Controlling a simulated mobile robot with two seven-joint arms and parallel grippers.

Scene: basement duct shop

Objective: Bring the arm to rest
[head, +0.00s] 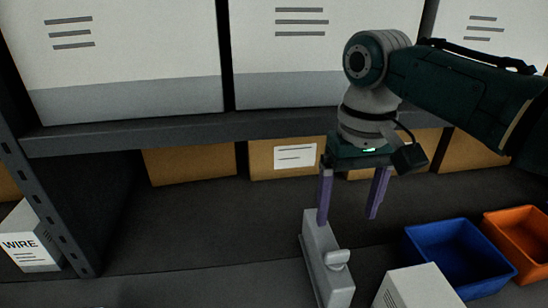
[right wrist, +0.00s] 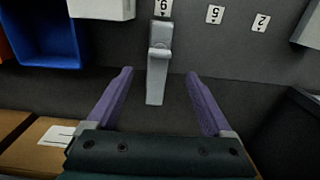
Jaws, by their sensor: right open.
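My right gripper (head: 347,218) hangs from my right arm, fingers pointing down in front of the shelf. Its two purple fingers are spread wide with nothing held between them. The fingers also show in the right wrist view (right wrist: 160,74), open and empty. A grey, long fixture with a small raised knob (head: 322,257) lies below; one finger overlaps its far end in the head view. In the right wrist view this fixture (right wrist: 157,80) appears between the fingertips, apart from both. Whether anything touches it cannot be told. My left gripper is in neither view.
A blue bin (head: 459,255) and an orange bin (head: 520,240) stand at right, with a white box (head: 418,288) in front. A shelf edge (head: 190,133) runs behind, bearing large white boxes. A box marked WIRE (head: 25,240) sits at left. The dark surface left of the fixture is clear.

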